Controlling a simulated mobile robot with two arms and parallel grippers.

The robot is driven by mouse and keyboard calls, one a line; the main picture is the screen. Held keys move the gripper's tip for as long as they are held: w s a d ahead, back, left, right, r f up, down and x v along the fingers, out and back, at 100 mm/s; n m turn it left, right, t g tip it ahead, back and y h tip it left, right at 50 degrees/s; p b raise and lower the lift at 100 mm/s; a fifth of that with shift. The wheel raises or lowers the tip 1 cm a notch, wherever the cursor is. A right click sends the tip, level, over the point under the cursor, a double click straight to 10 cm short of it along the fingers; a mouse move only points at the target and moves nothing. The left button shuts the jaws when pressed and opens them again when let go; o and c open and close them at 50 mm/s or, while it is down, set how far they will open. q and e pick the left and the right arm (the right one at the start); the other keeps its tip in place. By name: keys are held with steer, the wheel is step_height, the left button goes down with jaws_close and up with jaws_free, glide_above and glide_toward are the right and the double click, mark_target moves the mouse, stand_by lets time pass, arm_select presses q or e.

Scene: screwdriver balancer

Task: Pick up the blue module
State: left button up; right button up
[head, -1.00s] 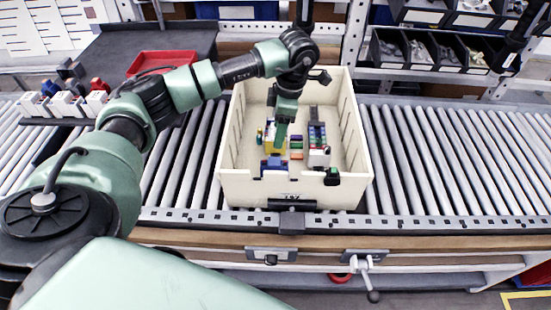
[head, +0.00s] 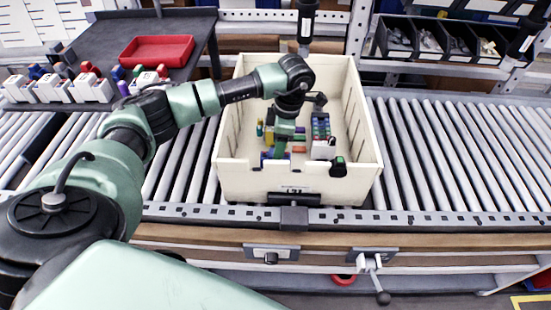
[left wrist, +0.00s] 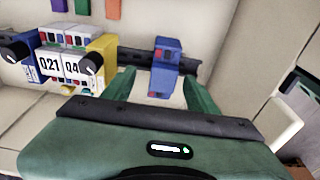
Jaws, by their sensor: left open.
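The blue module (left wrist: 166,62) is upright on a dark rail in the left wrist view. It shows between the green fingers of my left gripper (left wrist: 160,82), which is open. A gap shows on each side of the module; whether either finger touches it is hard to tell. In the head view my left gripper (head: 279,149) reaches down inside the cream bin (head: 232,178), near its front wall. Blue parts (head: 266,155) show beside the fingers there, partly hidden by the gripper. My right gripper is not in view.
Other modules (head: 321,130) stand in the bin's right half. The bin rests on a roller conveyor (head: 455,160). A red tray (head: 157,49) lies at the back left.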

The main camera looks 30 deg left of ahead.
arm_select(q)
steer(key=f, duration=0.4)
steer(key=shift+s+a+p, duration=0.2)
steer(key=shift+s+p, duration=0.2)
jaws_close()
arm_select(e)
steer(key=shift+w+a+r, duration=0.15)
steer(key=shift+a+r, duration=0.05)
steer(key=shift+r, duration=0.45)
arm_select(q)
steer(key=shift+r, duration=0.1)
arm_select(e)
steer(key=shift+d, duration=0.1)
arm_select(q)
steer(key=shift+r, duration=0.1)
